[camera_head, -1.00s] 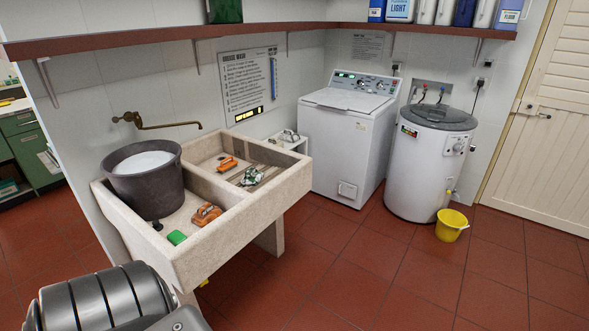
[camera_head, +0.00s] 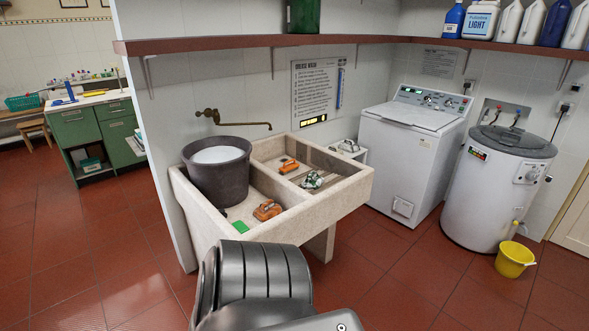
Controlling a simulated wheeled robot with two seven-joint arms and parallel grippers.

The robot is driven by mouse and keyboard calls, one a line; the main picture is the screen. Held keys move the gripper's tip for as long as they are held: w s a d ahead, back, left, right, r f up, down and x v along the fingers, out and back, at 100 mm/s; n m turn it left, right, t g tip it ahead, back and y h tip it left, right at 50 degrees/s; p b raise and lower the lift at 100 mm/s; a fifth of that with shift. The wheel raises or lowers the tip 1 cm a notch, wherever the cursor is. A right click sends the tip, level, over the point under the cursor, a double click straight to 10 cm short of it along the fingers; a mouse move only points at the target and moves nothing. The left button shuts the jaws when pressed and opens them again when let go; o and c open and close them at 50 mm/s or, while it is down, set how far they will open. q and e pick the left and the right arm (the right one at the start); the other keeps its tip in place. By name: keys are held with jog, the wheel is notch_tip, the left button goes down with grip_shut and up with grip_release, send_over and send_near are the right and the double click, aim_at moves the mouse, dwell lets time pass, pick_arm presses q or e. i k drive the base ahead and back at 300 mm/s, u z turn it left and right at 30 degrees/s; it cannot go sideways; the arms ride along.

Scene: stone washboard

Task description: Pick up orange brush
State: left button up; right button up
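Two orange items lie in the stone sink (camera_head: 349,194). One orange item (camera_head: 267,210) is in the front compartment, beside a green block (camera_head: 241,226). The other orange item (camera_head: 288,165) is in the back compartment, near a crumpled green and white cloth (camera_head: 312,180). Both are small here, and I cannot tell for sure which is the orange brush. Neither of my grippers is in view. A dark grey ribbed part of my own arm rises from the bottom, in front of the sink.
A dark bucket (camera_head: 217,178) with white contents stands in the sink's left end, under a brass tap (camera_head: 232,121). A shelf (camera_head: 330,40) runs above. A washing machine (camera_head: 405,160), a white boiler (camera_head: 490,200) and a yellow bucket (camera_head: 513,260) stand right. Red floor is clear at left.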

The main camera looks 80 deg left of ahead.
aim_at(285, 171)
jog(key=u, duration=0.1)
jog(key=i, duration=2.2)
jog(key=u, duration=0.85)
jog(key=i, duration=1.25)
jog(key=u, duration=1.8)
jog(key=i, duration=0.7)
jog(key=u, duration=0.5)
